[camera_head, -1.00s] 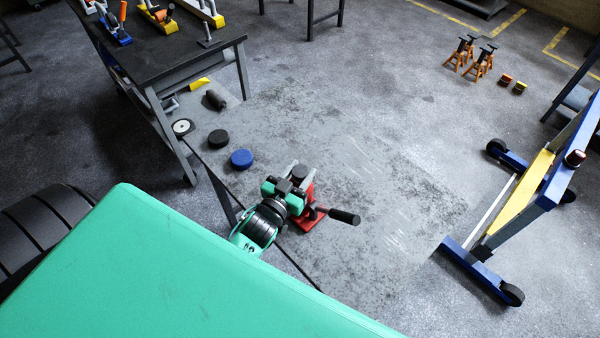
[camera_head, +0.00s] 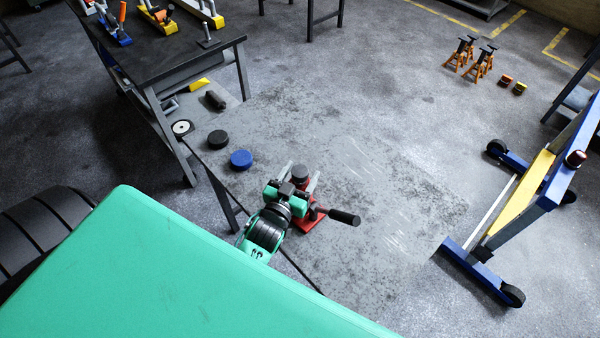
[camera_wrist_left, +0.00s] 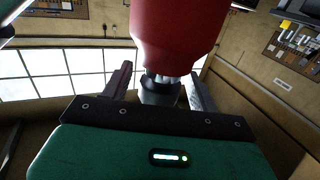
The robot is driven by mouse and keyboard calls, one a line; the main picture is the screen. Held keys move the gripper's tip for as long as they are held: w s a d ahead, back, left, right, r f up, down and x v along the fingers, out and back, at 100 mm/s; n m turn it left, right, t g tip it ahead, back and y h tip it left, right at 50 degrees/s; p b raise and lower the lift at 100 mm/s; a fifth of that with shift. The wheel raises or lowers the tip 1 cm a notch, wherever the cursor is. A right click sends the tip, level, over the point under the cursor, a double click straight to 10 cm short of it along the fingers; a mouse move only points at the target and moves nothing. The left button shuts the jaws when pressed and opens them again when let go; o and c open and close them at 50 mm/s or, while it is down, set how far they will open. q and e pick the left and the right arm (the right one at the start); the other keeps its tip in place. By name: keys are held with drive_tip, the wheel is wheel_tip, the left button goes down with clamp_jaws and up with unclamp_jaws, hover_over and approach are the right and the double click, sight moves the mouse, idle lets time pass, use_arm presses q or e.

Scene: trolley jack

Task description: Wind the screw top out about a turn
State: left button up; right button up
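In the left wrist view, the jack's red body (camera_wrist_left: 180,28) tapers to a grey screw (camera_wrist_left: 164,78) and the dark top (camera_wrist_left: 159,94). The left fingers stand on either side of the top, spread, with a gap visible at least on the left.
A blue and yellow wheeled frame (camera_head: 525,205) stands at the right. Orange stands (camera_head: 479,66) are farther back.

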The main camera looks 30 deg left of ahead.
use_arm(q)
drive_tip(key=shift+r, duration=0.15)
drive_tip(key=s+b, duration=0.4)
drive_tip(key=s, duration=0.9)
drive_tip(key=shift+s+d, duration=0.35)
drive_tip(key=shift+w+b, duration=0.15)
drive_tip(key=shift+b, duration=0.15)
